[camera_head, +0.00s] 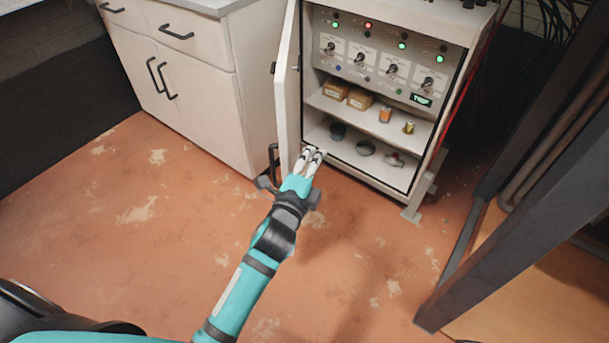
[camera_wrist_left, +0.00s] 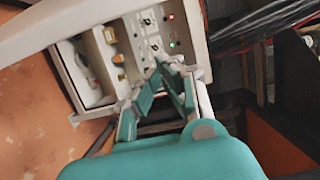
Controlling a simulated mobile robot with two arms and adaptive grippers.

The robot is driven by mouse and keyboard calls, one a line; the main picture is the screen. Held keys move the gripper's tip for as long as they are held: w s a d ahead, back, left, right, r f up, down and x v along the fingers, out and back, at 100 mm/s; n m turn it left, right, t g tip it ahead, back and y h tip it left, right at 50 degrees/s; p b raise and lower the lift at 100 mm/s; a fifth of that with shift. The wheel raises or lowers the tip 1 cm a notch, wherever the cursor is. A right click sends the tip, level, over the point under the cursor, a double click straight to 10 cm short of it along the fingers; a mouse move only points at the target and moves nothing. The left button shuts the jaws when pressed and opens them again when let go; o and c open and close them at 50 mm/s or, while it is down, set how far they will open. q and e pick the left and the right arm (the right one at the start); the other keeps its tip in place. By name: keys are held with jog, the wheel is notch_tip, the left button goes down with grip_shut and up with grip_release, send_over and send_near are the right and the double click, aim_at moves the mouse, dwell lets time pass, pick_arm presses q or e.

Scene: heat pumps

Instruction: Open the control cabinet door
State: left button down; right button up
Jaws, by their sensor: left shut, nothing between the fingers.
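The control cabinet (camera_head: 425,190) stands at the upper middle of the head view. Its light door (camera_head: 288,85) is swung open to the left, seen nearly edge-on, with a dark handle (camera_head: 273,160) low on its outer side. My left gripper (camera_head: 312,152) is shut and empty at the door's lower free edge, in front of the opening; I cannot tell if it touches the door. The left wrist view shows the gripper (camera_wrist_left: 160,72) before the cabinet interior (camera_wrist_left: 110,60). My right gripper is not in view.
Inside the cabinet are a panel with knobs and lit lamps (camera_head: 365,55) and shelves with small boxes (camera_head: 336,89) and parts. A white drawer unit (camera_head: 195,80) stands left of the door. A dark metal frame (camera_head: 530,200) rises at right. The floor in front is clear.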

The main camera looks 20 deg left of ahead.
aim_at(286, 127)
pick_arm(q)
jog(key=shift+s+a, duration=0.1)
jog(key=shift+a, duration=1.8)
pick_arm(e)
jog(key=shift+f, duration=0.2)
